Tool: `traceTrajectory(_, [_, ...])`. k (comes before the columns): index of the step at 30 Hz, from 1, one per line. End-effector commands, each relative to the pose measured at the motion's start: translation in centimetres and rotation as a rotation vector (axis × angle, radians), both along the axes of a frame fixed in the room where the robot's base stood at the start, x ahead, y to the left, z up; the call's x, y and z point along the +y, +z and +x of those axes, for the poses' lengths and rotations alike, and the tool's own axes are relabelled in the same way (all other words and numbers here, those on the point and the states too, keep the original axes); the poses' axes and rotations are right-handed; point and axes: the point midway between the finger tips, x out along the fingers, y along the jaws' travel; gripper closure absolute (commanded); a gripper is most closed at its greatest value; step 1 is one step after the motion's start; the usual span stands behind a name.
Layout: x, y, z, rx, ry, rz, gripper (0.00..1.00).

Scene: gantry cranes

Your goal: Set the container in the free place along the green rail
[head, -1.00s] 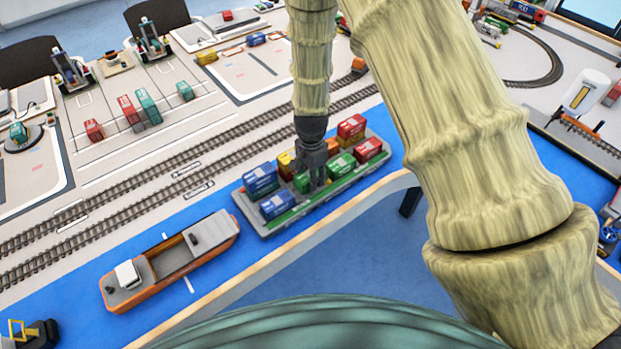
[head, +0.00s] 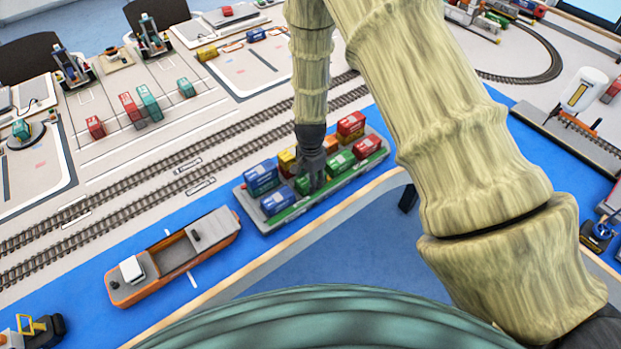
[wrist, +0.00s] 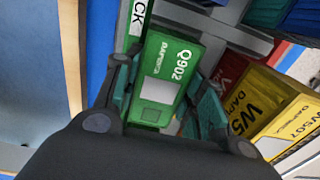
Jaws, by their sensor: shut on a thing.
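My gripper (head: 315,184) is over the grey barge deck, pointing down, with its fingers shut on a green container marked Q902 (wrist: 172,68). In the head view this container (head: 302,185) is partly hidden by the fingers. It sits in the row along the green rail (head: 325,199), between a blue container (head: 277,201) and another green container (head: 340,162). In the wrist view the rail (wrist: 135,28) runs close beside the held container, roughly parallel to it. I cannot tell whether its underside touches the deck.
A red container (head: 366,147) ends the rail row. Behind stand a blue container (head: 261,177), a red one (head: 351,124) and a yellow one, which shows large in the wrist view (wrist: 275,108). An orange boat (head: 172,258) floats left. Railway tracks (head: 200,160) run behind.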

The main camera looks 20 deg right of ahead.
Motion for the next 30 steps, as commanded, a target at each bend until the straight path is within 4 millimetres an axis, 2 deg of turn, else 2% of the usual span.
traceTrajectory(5, [0.0,-0.5,0.0,0.001,0.000,0.000,0.86])
traceTrajectory(6, [0.0,-0.5,0.0,0.001,0.000,0.000,0.55])
traceTrajectory(9, [0.0,-0.5,-0.1,0.002,0.000,0.000,0.39])
traceTrajectory(23, [0.0,-0.4,-0.1,0.001,0.000,0.000,0.39])
traceTrajectory(30, [0.0,0.9,0.1,-0.001,0.001,-0.001,0.39])
